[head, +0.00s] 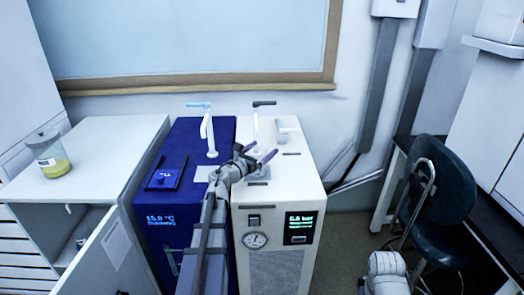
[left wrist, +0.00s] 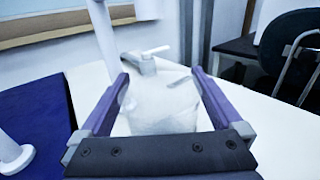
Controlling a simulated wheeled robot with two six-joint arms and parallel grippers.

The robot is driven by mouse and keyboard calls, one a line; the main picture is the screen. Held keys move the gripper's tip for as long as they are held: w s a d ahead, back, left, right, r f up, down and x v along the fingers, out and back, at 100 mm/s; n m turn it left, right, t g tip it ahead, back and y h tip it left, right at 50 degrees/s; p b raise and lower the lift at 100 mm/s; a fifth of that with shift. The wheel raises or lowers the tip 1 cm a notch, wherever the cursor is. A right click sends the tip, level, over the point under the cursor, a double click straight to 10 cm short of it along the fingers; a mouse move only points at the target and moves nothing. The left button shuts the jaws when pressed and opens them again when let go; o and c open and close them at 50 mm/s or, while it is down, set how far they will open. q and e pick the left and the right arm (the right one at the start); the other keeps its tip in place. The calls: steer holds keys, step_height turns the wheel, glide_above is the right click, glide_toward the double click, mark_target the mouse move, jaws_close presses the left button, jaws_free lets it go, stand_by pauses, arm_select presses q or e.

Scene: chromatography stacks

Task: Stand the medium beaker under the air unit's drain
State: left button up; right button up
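The air unit (head: 280,205) is the white box with a pressure gauge and a bar display. Its white drain spout (head: 257,130) stands on top, with a dark lever. My left gripper (head: 257,153) is low over the top of this unit, in front of the spout. In the left wrist view, a clear beaker (left wrist: 162,108) sits between the fingers of my left gripper (left wrist: 160,80), and both fingers appear to touch its sides. The white post (left wrist: 101,35) stands behind it. In the head view the gripper mostly hides the beaker.
A blue unit (head: 178,222) with its own tap (head: 209,135) stands close on the left. A jar of yellow liquid (head: 52,166) stands on the white cabinet (head: 100,145), whose door hangs open. A dark chair (head: 440,185) is on the right.

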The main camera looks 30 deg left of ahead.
arm_select(q)
steer(key=shift+r, duration=0.3)
steer(key=s, duration=0.8)
steer(key=s+a, duration=0.1)
steer(key=s, duration=0.3)
steer(key=shift+a+f, duration=0.1)
steer(key=shift+f, duration=0.05)
